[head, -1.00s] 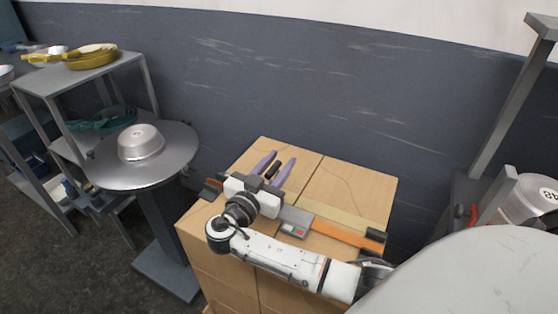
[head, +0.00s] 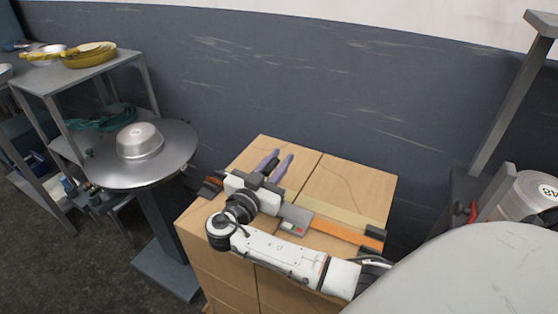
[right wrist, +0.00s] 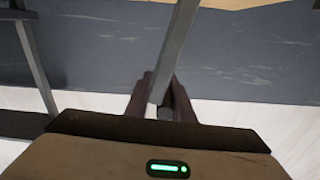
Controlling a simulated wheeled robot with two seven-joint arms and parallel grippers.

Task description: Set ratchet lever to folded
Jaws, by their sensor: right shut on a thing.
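My right gripper (head: 275,163) reaches over the wooden boxes (head: 345,185) in the head view, its purple fingers pointing toward the wall. Its fingertips are close together, shut on the dark ratchet lever, which they mostly hide. In the right wrist view the gripper (right wrist: 165,100) shows its two fingers with a small dark grey piece of the lever (right wrist: 165,112) between them. A grey plate (head: 296,218) with red and green marks sits by the orange strap (head: 345,233), just right of the gripper. The lever's exact angle cannot be told. My left gripper is not in view.
A round grey table (head: 110,175) with an upturned metal pan (head: 140,142) stands at left. Shelves behind hold yellow pans (head: 92,56). A grey post (head: 510,95) and a white roll (head: 530,195) are at right. The wall (head: 300,90) is close behind the boxes.

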